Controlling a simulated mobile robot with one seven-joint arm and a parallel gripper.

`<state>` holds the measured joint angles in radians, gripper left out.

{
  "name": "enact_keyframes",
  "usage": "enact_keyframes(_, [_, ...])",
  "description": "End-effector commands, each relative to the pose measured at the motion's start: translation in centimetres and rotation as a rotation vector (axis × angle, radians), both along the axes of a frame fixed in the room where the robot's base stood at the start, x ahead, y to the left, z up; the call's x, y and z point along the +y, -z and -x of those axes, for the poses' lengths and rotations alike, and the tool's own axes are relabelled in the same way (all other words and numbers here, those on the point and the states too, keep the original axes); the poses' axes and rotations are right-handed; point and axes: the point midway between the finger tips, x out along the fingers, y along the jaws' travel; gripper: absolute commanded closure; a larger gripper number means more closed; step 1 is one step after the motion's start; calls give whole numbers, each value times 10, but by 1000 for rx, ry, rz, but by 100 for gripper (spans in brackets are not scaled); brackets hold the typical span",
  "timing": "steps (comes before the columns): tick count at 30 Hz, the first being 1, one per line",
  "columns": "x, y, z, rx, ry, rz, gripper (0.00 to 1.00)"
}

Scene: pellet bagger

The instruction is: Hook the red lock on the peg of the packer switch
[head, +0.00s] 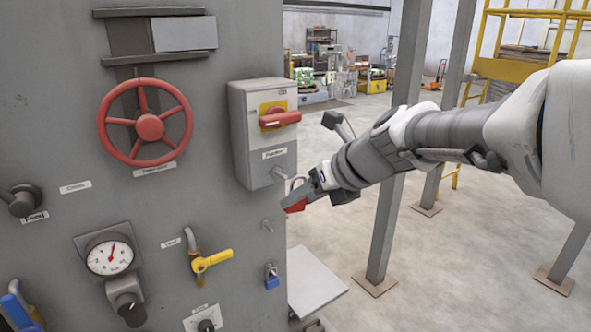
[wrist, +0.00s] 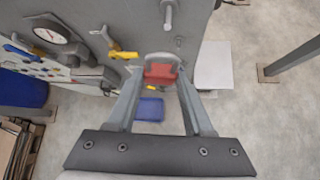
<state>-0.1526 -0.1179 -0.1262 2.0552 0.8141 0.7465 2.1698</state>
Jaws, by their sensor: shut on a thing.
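The red lock (head: 295,207) is between the fingertips of my gripper (head: 312,192), its grey shackle upward. It also shows in the wrist view (wrist: 158,73), where my gripper (wrist: 157,88) is shut on it. The packer switch (head: 237,125) is a grey box with a red handle on a yellow plate. Its peg (head: 279,172) sticks out near the box's lower right corner, close to the shackle in the head view. In the wrist view a peg (wrist: 168,14) stands above the shackle, apart from it in the picture. I cannot tell whether shackle and peg touch.
The grey panel carries a red handwheel (head: 150,127), a gauge (head: 109,254) and a yellow-handled valve (head: 210,260). A blue lock (head: 271,276) hangs lower on the panel. A grey post (head: 395,150) stands behind my arm. Open floor lies to the right.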

Motion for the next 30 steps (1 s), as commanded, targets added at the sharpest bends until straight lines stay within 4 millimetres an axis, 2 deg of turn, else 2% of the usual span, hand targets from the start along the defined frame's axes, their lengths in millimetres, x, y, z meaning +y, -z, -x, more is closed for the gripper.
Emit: enact_keyframes(30, [33,9,-48,0,-2,1,100])
